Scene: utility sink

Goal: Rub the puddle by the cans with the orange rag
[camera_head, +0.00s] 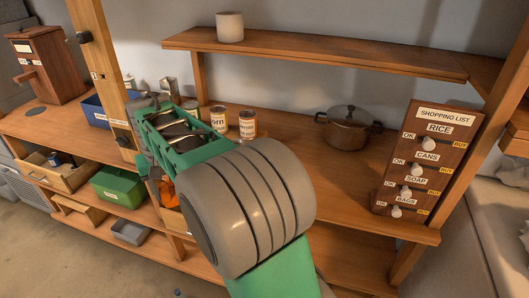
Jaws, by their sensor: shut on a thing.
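My gripper (157,178) is at the left of my arm, in front of the shelf unit, and its jaws are mostly hidden by my own wrist. It is shut on the orange rag (168,192), of which only a small part shows below my green wrist. Several cans stand on the middle shelf just behind my wrist: one labelled can (247,124), another can (219,119) to its left, and a third can (192,107) farther left, partly covered. I cannot see the puddle; my arm hides much of the shelf in front of the cans.
A dark pot (349,128) and a shopping-list board (427,160) stand to the right on the shelf. A white cup (230,27) is on the upper shelf (330,53). At left are a wooden post (104,75), a blue bin (95,112) and a green box (118,186).

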